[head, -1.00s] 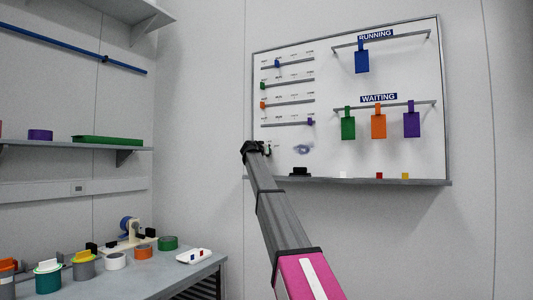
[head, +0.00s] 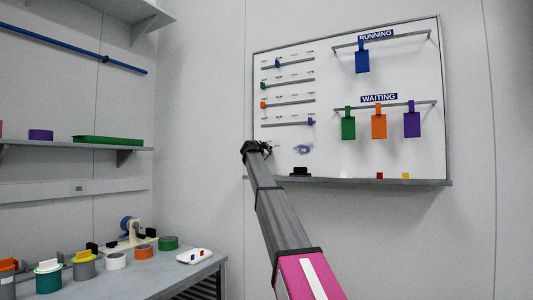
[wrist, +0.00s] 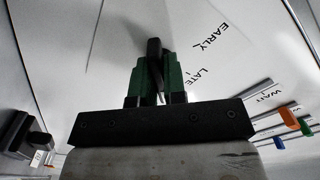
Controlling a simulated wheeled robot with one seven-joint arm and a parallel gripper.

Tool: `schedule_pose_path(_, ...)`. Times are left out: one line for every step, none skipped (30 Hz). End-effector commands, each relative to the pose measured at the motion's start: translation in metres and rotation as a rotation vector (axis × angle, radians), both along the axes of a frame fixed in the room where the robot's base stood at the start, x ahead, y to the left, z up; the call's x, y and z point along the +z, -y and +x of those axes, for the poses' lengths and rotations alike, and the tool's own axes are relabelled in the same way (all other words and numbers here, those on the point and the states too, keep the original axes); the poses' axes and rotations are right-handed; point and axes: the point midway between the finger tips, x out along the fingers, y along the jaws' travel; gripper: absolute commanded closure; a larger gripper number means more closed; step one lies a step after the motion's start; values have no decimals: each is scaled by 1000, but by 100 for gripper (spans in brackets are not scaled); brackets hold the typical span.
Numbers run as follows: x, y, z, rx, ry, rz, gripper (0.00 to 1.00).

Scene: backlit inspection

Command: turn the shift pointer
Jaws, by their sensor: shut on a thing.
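The shift pointer (wrist: 153,47) is a dark bar on the whiteboard, seen in the wrist view between my fingers. My gripper (wrist: 155,72) has green fingers and is shut on it. The words EARLY and LATE are printed on the board to the right of the pointer, with short marks beside them. In the head view my gripper (head: 265,149) is at the lower left of the whiteboard (head: 345,160), and the pointer is too small and covered there to make out.
Slider rails with coloured sliders (head: 277,63) are above my gripper. Coloured tags hang under RUNNING and WAITING. A black block (head: 300,171) and small coloured pieces sit on the board's ledge (head: 400,181). A bench (head: 185,275) with tape rolls is at the left.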

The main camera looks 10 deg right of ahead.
Motion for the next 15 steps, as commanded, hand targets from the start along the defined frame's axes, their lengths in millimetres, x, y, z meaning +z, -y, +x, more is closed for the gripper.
schedule_pose_path(0, 0, 0, 0, 18, 28, 100)
schedule_pose_path(0, 0, 0, 0, 30, 44, 100)
schedule_pose_path(0, 0, 0, 0, 45, 64, 100)
schedule_pose_path(0, 0, 0, 0, 55, 78, 100)
schedule_pose_path(0, 0, 0, 0, 65, 91, 100)
schedule_pose_path(0, 0, 0, 0, 77, 108, 100)
schedule_pose_path(0, 0, 0, 0, 85, 120, 100)
schedule_pose_path(0, 0, 0, 0, 93, 130, 100)
schedule_pose_path(0, 0, 0, 0, 102, 143, 100)
schedule_pose_path(0, 0, 0, 0, 108, 151, 100)
schedule_pose_path(0, 0, 0, 0, 113, 159, 100)
schedule_pose_path(0, 0, 0, 0, 120, 167, 100)
schedule_pose_path(0, 0, 0, 0, 124, 173, 100)
schedule_pose_path(0, 0, 0, 0, 128, 178, 100)
schedule_pose_path(0, 0, 0, 0, 131, 183, 100)
